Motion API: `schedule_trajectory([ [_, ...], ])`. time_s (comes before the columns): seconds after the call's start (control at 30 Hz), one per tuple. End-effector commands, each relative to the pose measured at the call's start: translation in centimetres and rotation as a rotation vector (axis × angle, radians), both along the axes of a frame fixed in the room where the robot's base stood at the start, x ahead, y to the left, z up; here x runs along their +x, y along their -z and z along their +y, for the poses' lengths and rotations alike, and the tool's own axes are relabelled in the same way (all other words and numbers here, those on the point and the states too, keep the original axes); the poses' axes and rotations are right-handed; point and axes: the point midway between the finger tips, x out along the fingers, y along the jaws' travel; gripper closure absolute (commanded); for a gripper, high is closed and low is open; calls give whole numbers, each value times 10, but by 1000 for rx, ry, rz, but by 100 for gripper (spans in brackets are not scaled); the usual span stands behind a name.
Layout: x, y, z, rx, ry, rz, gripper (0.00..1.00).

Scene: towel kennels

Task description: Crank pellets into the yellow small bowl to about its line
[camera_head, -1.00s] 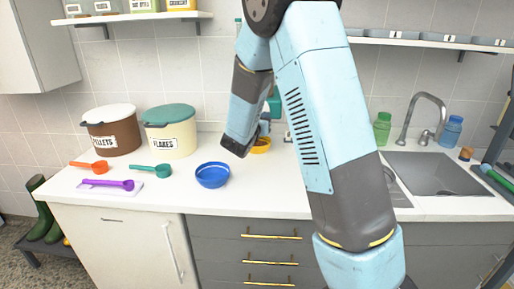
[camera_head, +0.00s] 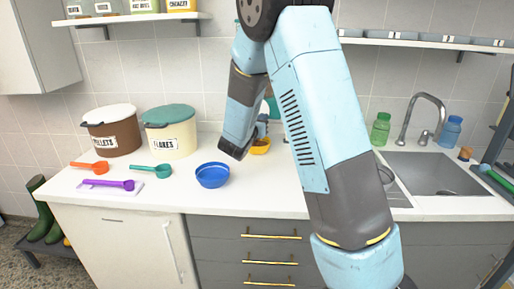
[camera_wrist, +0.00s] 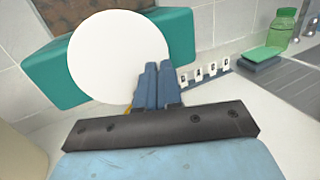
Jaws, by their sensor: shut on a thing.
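The yellow small bowl (camera_head: 260,149) stands on the counter at the back, beside my wrist and partly hidden by it. Its fill and its line are too small to read. A teal dispenser (camera_head: 273,106) stands behind my arm, mostly hidden. In the wrist view the teal body (camera_wrist: 181,33) shows behind a large white disc (camera_wrist: 105,55). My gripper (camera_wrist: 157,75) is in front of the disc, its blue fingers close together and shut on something. The fingers hide what they hold; it looks like the dispenser's crank handle. A sliver of yellow shows beside the fingers.
A blue bowl (camera_head: 212,176) stands in front of my wrist. Pellets (camera_head: 112,137) and flakes (camera_head: 170,138) tubs stand left, with orange, teal and purple scoops before them. The sink (camera_head: 440,176) is at right, with green and blue bottles behind it.

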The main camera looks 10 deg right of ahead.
Motion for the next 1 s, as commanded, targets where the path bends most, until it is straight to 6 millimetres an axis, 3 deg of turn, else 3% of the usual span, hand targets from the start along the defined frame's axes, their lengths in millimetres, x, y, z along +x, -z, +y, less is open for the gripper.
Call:
schedule_trajectory([
  [0.03, -4, 23, -3, 1, 4, 50, 100],
  [0.5, 7, 45, 4, 1, 2, 58, 100],
  [1.0, -5, 20, 11, 2, -4, 30, 100],
])
